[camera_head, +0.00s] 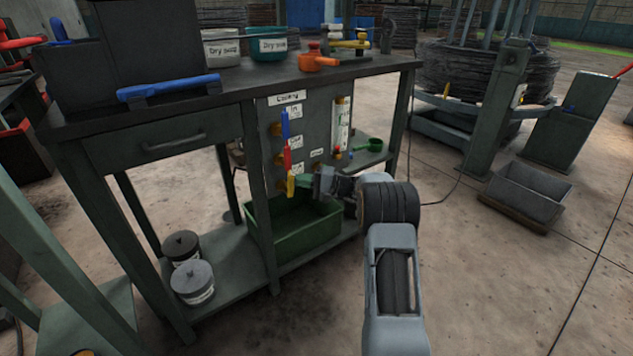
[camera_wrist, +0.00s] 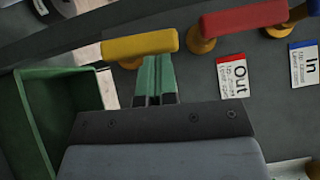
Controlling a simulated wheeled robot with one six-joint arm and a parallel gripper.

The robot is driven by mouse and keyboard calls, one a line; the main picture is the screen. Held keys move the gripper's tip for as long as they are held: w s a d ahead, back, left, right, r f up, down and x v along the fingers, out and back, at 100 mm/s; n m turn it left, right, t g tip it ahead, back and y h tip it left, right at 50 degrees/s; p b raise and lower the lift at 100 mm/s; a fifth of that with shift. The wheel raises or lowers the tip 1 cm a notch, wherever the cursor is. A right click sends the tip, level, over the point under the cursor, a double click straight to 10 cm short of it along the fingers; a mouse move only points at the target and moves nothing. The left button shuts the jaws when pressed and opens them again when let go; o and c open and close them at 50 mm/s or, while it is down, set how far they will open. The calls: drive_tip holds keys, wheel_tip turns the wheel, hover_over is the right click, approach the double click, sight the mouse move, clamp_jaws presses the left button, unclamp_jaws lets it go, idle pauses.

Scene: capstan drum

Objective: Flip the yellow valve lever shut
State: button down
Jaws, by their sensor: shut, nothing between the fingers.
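The yellow valve lever (camera_head: 291,186) is the lowest of three levers on the grey panel and hangs upright there. In the wrist view the yellow lever (camera_wrist: 128,46) lies across the picture, with its brass base partly showing below it. My gripper (camera_head: 303,184) is beside the yellow lever, at its right in the head view. In the wrist view my gripper (camera_wrist: 157,62) has its green fingers together and empty, with the tips at the lever's lower edge near one end. I cannot tell whether they touch it.
A red lever (camera_head: 287,157) and a blue lever (camera_head: 285,124) sit above on the same panel (camera_head: 315,120). A green bin (camera_head: 300,236) stands on the low shelf beneath my gripper. The bench top (camera_head: 225,80) overhangs the panel.

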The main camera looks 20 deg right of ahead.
drive_tip(key=shift+s+a+r+n+h, duration=0.15)
drive_tip(key=shift+a+n+h, duration=0.15)
drive_tip(key=shift+n+h, duration=0.15)
drive_tip(key=shift+g, duration=0.3)
drive_tip(key=shift+d, duration=0.1)
drive_tip(key=w+d+p+v, duration=0.1)
drive_tip(key=w+p+v, duration=0.1)
drive_tip(key=v, duration=1)
drive_tip(key=shift+d+p, duration=0.35)
drive_tip(key=shift+d, duration=0.2)
